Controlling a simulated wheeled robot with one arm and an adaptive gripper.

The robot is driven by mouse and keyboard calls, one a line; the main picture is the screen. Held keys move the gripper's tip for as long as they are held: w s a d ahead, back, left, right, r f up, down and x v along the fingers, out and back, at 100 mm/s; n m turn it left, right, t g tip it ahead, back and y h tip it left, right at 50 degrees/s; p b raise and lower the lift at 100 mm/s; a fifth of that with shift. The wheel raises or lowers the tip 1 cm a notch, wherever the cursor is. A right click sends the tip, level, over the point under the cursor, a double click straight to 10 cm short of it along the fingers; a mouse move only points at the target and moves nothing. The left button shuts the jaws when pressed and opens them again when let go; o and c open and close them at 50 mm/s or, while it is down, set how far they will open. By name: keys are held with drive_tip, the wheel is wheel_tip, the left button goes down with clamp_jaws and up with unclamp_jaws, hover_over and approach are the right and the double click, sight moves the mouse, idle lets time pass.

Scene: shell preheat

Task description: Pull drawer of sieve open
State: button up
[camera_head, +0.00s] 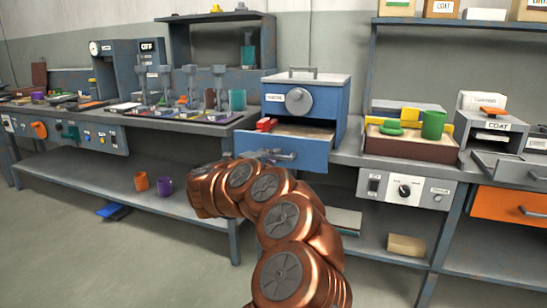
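A blue cabinet (317,103) with a round grey dial and a top handle stands on the bench in the middle of the head view. Its label is too small to read surely, so I cannot confirm it is the sieve. Its blue-fronted drawer (312,155) is out toward me, with its light inside partly showing. A red thing (266,125) is at the drawer's left end. The grey drawer handle (284,155) is on the front. My copper arm rises below it, bending left under the drawer. My gripper is largely hidden there; I cannot separate its fingers from the grey handle parts.
Right of the cabinet, a brown tray (411,146) holds green and yellow things. A control panel (404,190) is below it. An orange drawer (509,205) is at far right. Stands and cups crowd the left bench.

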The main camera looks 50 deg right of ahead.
drive_tip(key=o, duration=0.5)
drive_tip(key=shift+a, duration=0.1)
drive_tip(key=a, duration=1.2)
drive_tip(key=shift+w, duration=0.25)
